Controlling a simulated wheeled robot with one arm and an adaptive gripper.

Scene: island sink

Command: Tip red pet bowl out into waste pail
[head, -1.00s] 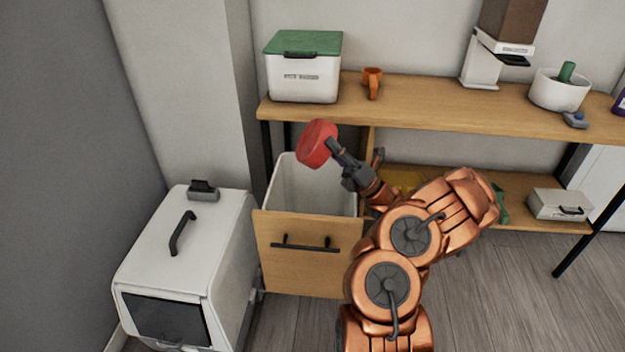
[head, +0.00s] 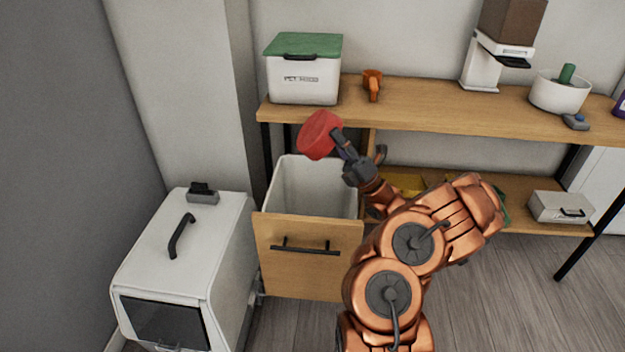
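The red pet bowl (head: 320,136) is in my gripper (head: 341,144), in the air above the back of the waste pail. The bowl is tilted, nearly on its side, and I cannot see whether anything is in it. My gripper is shut on the bowl's right side. The waste pail (head: 300,186) is a white bin in a pulled-out wooden drawer front with a dark handle, below the shelf. The part of its inside that shows looks empty; its bottom is hidden.
A wooden shelf (head: 430,108) runs behind, with a white green-lidded box (head: 304,76), an orange cup (head: 372,84), a dispenser (head: 484,62) and a white bowl (head: 558,94). A white litter box (head: 180,255) stands left of the pail. Floor is free at the right.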

